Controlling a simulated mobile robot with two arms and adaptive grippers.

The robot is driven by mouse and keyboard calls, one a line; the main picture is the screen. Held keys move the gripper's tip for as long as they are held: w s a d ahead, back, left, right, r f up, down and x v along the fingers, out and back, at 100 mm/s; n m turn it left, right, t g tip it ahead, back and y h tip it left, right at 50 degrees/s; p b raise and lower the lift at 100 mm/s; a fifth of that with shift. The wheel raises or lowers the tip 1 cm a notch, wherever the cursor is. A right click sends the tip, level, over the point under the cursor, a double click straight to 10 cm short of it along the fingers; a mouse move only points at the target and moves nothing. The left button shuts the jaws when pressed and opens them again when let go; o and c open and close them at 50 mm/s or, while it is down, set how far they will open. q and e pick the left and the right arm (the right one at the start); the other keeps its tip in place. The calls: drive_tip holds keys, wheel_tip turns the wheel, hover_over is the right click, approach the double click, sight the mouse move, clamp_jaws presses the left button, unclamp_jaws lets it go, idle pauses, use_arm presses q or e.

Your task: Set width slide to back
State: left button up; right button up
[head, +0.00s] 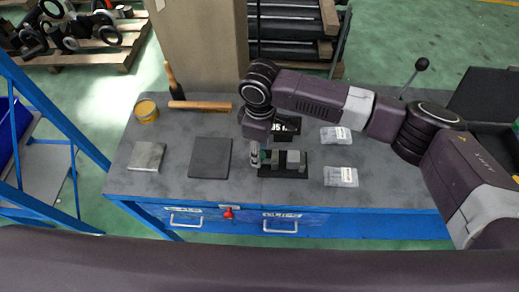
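A small fixture with a black base plate (298,173) sits near the front edge of the workbench in the head view. Grey blocks (293,157) stand on it, with a bit of green at their left. I cannot tell which part is the width slide or where it is set. My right gripper (257,152) hangs down from the arm at the fixture's left end. Its fingers are small and partly hidden, so I cannot tell whether they are open, shut or touching the fixture. My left gripper is not in view.
The workbench (120,182) holds a dark square plate (210,158), a metal block (147,156), a yellow tin (146,111), a hammer (200,105) and two clear packets (336,135) (341,176). A black display with white characters (288,126) stands behind the fixture, partly hidden by my arm.

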wheel_tip(320, 180, up, 12)
drive_tip(key=shift+a+f, duration=0.15)
drive_tip(key=shift+f, duration=0.1)
idle(0.5)
